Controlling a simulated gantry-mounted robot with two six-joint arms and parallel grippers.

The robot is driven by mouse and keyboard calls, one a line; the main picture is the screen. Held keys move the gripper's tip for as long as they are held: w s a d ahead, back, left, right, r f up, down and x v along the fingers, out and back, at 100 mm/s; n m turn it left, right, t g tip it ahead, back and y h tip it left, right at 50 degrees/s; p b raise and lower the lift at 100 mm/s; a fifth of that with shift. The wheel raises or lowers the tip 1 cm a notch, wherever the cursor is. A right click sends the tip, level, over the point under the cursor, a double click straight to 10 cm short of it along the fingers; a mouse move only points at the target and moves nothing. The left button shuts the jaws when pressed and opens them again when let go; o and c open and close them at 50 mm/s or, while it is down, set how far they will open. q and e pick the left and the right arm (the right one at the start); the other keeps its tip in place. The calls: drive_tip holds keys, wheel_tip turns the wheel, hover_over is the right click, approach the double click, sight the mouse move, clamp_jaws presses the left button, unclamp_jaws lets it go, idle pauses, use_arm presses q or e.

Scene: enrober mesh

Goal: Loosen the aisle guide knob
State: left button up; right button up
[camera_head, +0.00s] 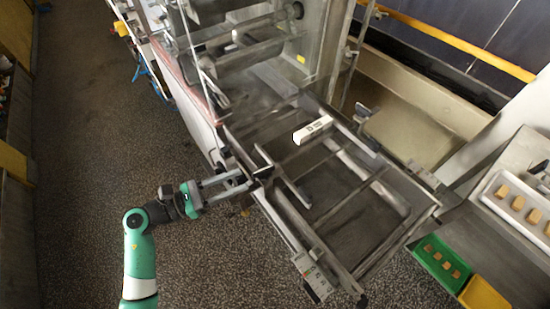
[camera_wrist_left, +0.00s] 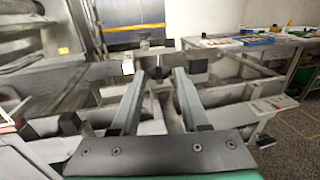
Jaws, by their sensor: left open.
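A dark knob (camera_wrist_left: 157,74) shows between the tips of my left gripper in the wrist view. I cannot tell for certain that it is the aisle guide knob, or whether the fingers touch it. In the head view my left gripper (camera_head: 238,183) reaches in from the left to the near side rail of the metal mesh frame (camera_head: 335,188). Its two fingers are apart, and dark fittings by the rail crowd its tips. My right gripper is in neither view.
A white labelled block (camera_head: 312,129) sits on a crossbar of the frame. Another dark knob (camera_wrist_left: 198,66) is right of the fingers. A white tray (camera_head: 510,205), a green tray (camera_head: 455,281) and a yellow tray (camera_head: 484,294) stand at the right. The floor left of the machine is clear.

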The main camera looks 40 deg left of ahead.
sight(274, 166)
use_arm(q)
drive_tip(key=x, duration=0.7)
drive_tip(key=b+x, duration=0.1)
drive_tip(key=x, duration=0.3)
drive_tip(key=shift+w+a+f, duration=0.1)
drive_tip(key=shift+w+f, duration=0.2)
drive_tip(key=shift+c, duration=0.3)
clamp_jaws()
